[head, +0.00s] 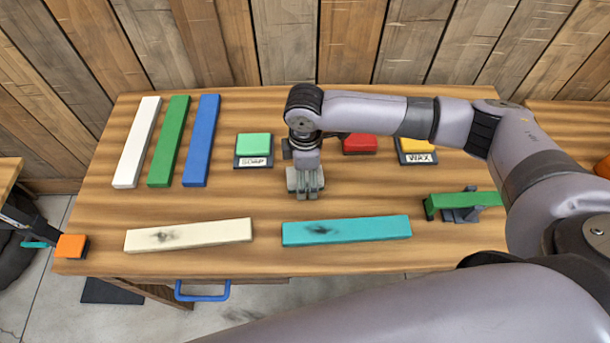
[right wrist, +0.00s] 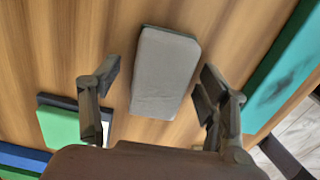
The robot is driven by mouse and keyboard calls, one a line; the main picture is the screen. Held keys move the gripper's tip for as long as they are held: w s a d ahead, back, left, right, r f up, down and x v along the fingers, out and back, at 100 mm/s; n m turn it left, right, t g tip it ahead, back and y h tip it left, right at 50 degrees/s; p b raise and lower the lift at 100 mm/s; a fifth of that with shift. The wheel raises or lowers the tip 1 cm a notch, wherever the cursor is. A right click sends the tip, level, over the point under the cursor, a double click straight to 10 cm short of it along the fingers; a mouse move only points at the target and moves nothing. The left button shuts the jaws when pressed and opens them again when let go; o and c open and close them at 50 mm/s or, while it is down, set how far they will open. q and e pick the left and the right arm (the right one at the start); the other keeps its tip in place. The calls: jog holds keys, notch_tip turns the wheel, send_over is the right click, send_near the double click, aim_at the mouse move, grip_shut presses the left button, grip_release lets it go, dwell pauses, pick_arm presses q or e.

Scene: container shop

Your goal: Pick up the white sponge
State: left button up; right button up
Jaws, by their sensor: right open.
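The white sponge (right wrist: 165,72) shows in the right wrist view as a pale grey-white rounded block with a darker underside edge, lying on the wooden table. My right gripper (right wrist: 158,95) is open, with one finger on each side of the sponge in that view and clear gaps beside it. In the head view my right gripper (head: 305,192) points down over the middle of the table. There the gripper and wrist hide most or all of the sponge. I cannot tell the exact height of the fingertips above the table.
A green block labelled SOAP (head: 253,145) lies left of the gripper; a red block (head: 360,144) and a yellow WAX block (head: 416,146) lie right. A teal bar (head: 347,231) and a cream bar (head: 188,235) lie in front. An orange block (head: 71,246) is at the front-left corner.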

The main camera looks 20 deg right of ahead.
jog(key=c, duration=1.1)
jog(key=shift+r, duration=0.1)
jog(key=shift+c, duration=0.2)
notch_tip(320, 180, up, 20)
jog(key=shift+b, duration=0.3)
